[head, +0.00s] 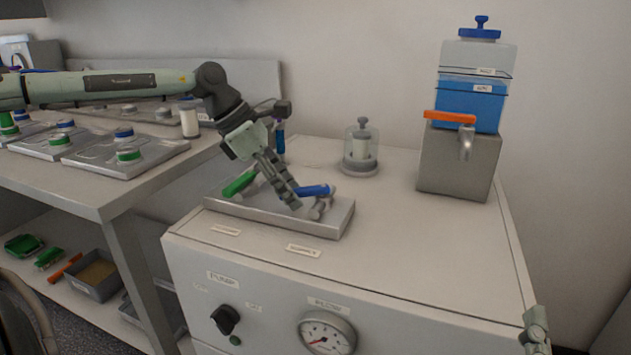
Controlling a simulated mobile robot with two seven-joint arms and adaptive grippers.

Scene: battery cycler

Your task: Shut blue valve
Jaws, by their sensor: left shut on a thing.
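The blue valve's handle (316,190) lies on the metal manifold plate (280,222) on top of the white cabinet, pointing to the right. My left gripper (296,204) reaches down from the upper left, with its fingers shut on the blue handle at its left end. The fingers hide that end and part of the valve body. The green valve handle (240,184) is on the same plate, to the left of my fingers. A small part of my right gripper (536,330) shows at the lower right edge; its jaw state does not show.
A clear jar (361,150) stands behind the plate. A grey block (458,165) with an orange-handled tap (450,117) and blue tank (470,98) stands at the right. The cabinet front has a pump knob (225,319) and gauge (327,335). The cabinet top right of the plate is clear.

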